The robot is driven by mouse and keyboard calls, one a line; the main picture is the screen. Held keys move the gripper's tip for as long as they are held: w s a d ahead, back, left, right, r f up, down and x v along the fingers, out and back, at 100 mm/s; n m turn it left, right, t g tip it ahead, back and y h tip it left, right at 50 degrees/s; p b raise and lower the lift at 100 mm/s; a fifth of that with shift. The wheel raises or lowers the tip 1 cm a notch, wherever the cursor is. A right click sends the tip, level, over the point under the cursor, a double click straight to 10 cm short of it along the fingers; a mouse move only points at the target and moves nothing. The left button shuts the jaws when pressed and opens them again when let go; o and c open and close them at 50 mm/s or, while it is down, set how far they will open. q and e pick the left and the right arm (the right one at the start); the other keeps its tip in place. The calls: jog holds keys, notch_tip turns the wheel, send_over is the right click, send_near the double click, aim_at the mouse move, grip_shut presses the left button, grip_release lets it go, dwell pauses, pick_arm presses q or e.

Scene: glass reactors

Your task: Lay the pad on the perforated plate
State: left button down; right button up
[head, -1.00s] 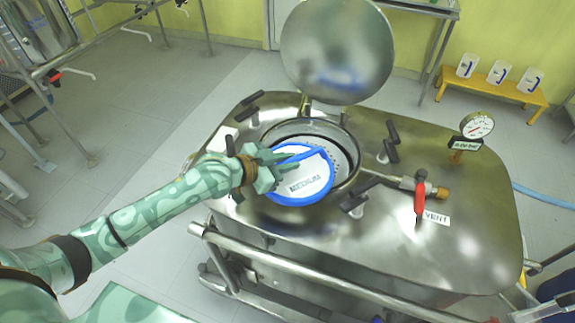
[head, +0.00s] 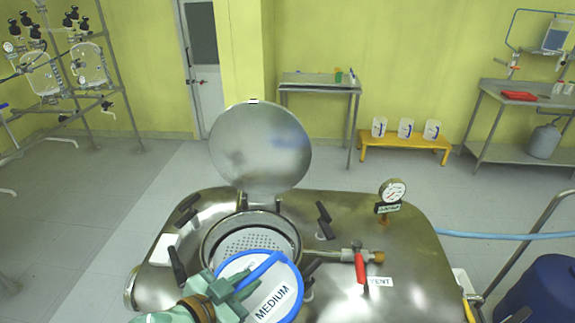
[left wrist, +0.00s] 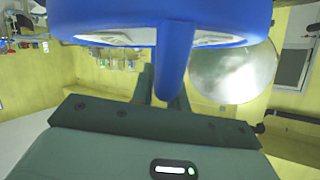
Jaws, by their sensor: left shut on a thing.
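The pad is a white disc with a blue rim, a blue strap handle and the word MEDIUM (head: 272,303). My left gripper (head: 240,285) is shut on its blue strap and holds it above the front of the vessel opening. In the left wrist view the pad's blue rim (left wrist: 110,18) fills the top, with the strap running down between the fingers (left wrist: 165,85). The perforated plate (head: 258,240) lies inside the round opening of the steel vessel, beyond the pad. The pad hides its near part. My right gripper is not in view.
The round lid (head: 260,150) stands open behind the opening. Black clamp handles (head: 325,222) surround the rim (head: 291,235). A red-handled vent valve (head: 360,268) and a pressure gauge (head: 392,192) stand to the right.

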pick_arm(q)
jog(key=w+a+r+n+t+y+b, duration=0.1)
jog(key=a+r+n+y+b, duration=0.1)
jog(key=a, duration=0.3)
jog(key=w+a+r+n+t+y+b, duration=0.1)
jog(key=w+a+r+n+y+b, duration=0.1)
jog(key=a+r+n+y, duration=0.1)
jog(key=shift+a+r+n+y, duration=0.4)
jog(key=shift+a+n+y, duration=0.4)
jog(key=shift+a+y, duration=0.4)
jog(key=shift+r, duration=0.15)
